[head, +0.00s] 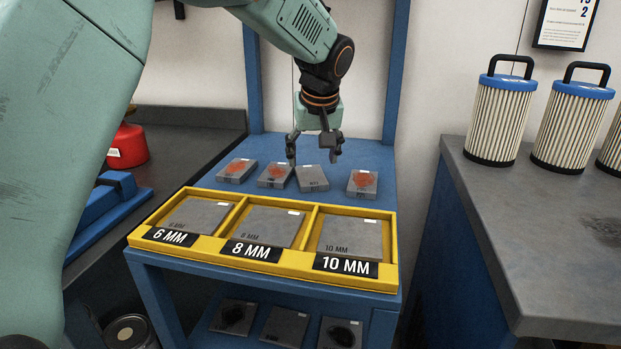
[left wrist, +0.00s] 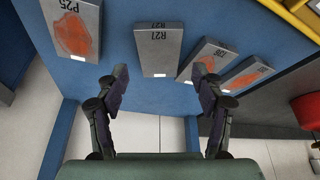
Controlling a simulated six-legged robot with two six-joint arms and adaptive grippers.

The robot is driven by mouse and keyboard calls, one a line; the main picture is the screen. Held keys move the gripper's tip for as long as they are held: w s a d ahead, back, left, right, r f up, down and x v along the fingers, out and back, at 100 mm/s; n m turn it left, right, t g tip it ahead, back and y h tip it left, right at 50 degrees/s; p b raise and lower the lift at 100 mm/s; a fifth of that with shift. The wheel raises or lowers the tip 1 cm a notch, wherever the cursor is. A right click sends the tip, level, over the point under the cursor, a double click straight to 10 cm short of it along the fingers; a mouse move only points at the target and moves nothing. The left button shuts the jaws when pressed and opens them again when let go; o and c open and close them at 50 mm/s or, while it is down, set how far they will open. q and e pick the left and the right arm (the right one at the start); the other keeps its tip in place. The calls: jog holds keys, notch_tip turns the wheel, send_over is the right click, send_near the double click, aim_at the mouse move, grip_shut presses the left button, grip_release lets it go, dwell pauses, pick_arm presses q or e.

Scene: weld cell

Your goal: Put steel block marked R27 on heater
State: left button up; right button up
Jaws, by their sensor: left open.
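The steel block marked R27 (head: 311,178) is the plain grey one in the row of blocks on the blue bench. In the left wrist view the R27 block (left wrist: 158,52) shows its mark, upside down, and no red patch. My left gripper (head: 314,157) is open and empty above the row, close to this block. In the left wrist view the left gripper's fingers (left wrist: 159,76) are spread apart, with the block's near edge just beyond and between their tips. I cannot pick out a heater in either view. My right gripper is not in view.
Red-patched blocks flank R27: one marked P25 (left wrist: 76,28) and another (head: 275,174). A yellow tray (head: 400,262) labelled 6, 8 and 10 MM holds plates in front. Filter cartridges (head: 500,110) stand on the right counter (head: 540,230). A red container (head: 127,146) is at left.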

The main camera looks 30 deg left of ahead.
aim_at(311, 175)
pick_arm(q)
jog(key=b+x, duration=0.1)
jog(key=x, duration=0.3)
jog(key=shift+w+a+f+b, duration=0.1)
jog(key=shift+w+f+b, duration=0.2)
jog(key=shift+b, duration=0.1)
jog(key=shift+a+f, duration=0.15)
jog(key=shift+f, duration=0.05)
jog(key=shift+w+a+f, duration=0.1)
jog(key=shift+w, duration=0.15)
jog(key=shift+c, duration=0.8)
jog(key=c, duration=0.5)
grip_shut()
